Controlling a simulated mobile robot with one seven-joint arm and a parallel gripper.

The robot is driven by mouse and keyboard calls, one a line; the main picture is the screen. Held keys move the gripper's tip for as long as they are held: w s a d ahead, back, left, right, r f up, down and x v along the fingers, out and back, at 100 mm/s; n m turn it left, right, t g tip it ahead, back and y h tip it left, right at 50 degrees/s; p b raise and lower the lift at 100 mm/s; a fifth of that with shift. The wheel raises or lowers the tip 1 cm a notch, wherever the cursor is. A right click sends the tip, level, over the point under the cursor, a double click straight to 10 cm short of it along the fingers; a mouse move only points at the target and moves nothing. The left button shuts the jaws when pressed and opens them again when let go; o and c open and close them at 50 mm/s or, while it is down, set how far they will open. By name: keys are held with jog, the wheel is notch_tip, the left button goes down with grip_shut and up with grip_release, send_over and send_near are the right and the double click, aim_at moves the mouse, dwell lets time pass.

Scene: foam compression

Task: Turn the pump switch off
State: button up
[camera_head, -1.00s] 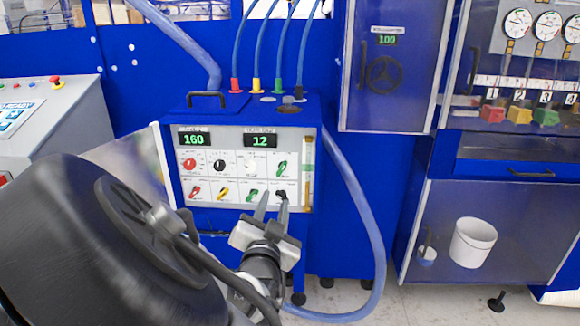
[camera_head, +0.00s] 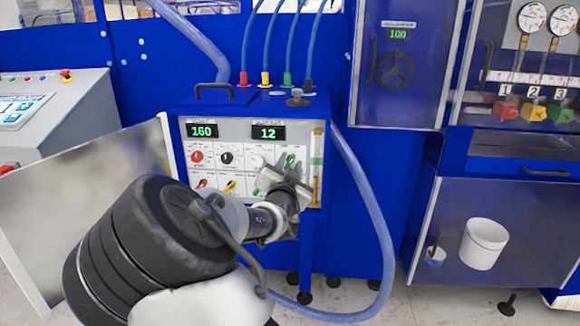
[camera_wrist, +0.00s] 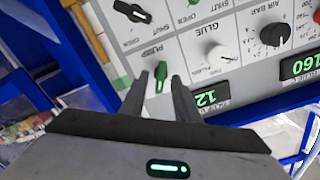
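The green pump switch (camera_wrist: 161,76) sits on the white control panel, by an upside-down PUMP label in the wrist view. It also shows in the head view (camera_head: 290,160), partly covered by my gripper. My gripper (camera_wrist: 160,86) is open, with one fingertip on each side of the switch in the wrist view. A narrow gap shows beside it, and I cannot tell whether either finger touches it. In the head view my gripper (camera_head: 278,166) is at the panel's right part, hiding some lower knobs.
A white knob (camera_wrist: 217,56) and a black knob (camera_wrist: 274,34) stand beside the switch. A black lower-row switch (camera_wrist: 131,12) is near too. An open panel door (camera_head: 80,190) stands left of the box. A blue hose (camera_head: 372,215) loops down on the right.

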jog(key=shift+c, duration=0.4)
grip_shut()
jog(key=shift+n, duration=0.3)
jog(key=n+p, duration=0.1)
jog(key=n, duration=0.4)
jog(key=shift+a+r+p, duration=0.15)
jog(key=shift+p, duration=0.25)
jog(key=n+p, duration=0.1)
jog(key=n, duration=0.5)
jog(key=shift+a+p, duration=0.1)
jog(key=shift+p, duration=0.25)
jog(key=shift+n, duration=0.3)
jog(key=shift+o, duration=0.4)
grip_release()
